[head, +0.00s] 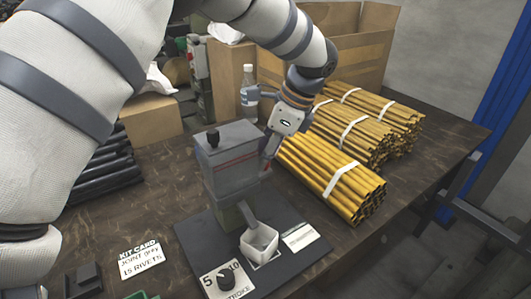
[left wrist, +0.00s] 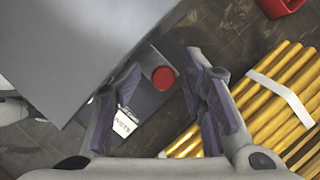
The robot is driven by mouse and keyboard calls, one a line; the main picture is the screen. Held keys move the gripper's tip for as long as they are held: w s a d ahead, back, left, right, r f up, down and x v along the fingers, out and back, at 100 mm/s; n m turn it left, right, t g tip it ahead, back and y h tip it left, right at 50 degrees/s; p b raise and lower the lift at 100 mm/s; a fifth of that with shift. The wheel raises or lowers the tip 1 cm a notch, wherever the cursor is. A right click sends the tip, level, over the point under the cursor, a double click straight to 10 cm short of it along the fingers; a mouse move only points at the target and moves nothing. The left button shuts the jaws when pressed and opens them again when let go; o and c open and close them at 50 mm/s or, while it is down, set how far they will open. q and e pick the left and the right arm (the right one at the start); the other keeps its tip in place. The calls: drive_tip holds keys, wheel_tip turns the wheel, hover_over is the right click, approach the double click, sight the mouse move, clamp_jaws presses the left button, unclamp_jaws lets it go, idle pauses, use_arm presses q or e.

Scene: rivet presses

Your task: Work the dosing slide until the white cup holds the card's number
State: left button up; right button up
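The grey dispenser (head: 232,172) stands on a dark base plate (head: 196,241). The white cup (head: 259,243) sits under its spout; I cannot make out its contents. The kit card (head: 140,258) at lower left reads 15 rivets. A black stroke knob (head: 226,280) sits on a plate marked 5 and 10; its setting is unclear. My left gripper (head: 269,153) is at the dispenser's right side. In the left wrist view its fingers (left wrist: 163,88) are spread, with a red knob (left wrist: 163,78) showing between them, apart from both pads. My right gripper is out of view.
Bundles of yellow rods (head: 330,178) lie close to the right of my left gripper. A bottle (head: 250,100) and cardboard boxes (head: 153,117) stand behind. Black rods (head: 106,170) lie at left. A red bin (left wrist: 280,6) shows in the left wrist view.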

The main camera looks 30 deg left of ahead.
use_arm(q)
drive_tip(key=v, duration=0.8)
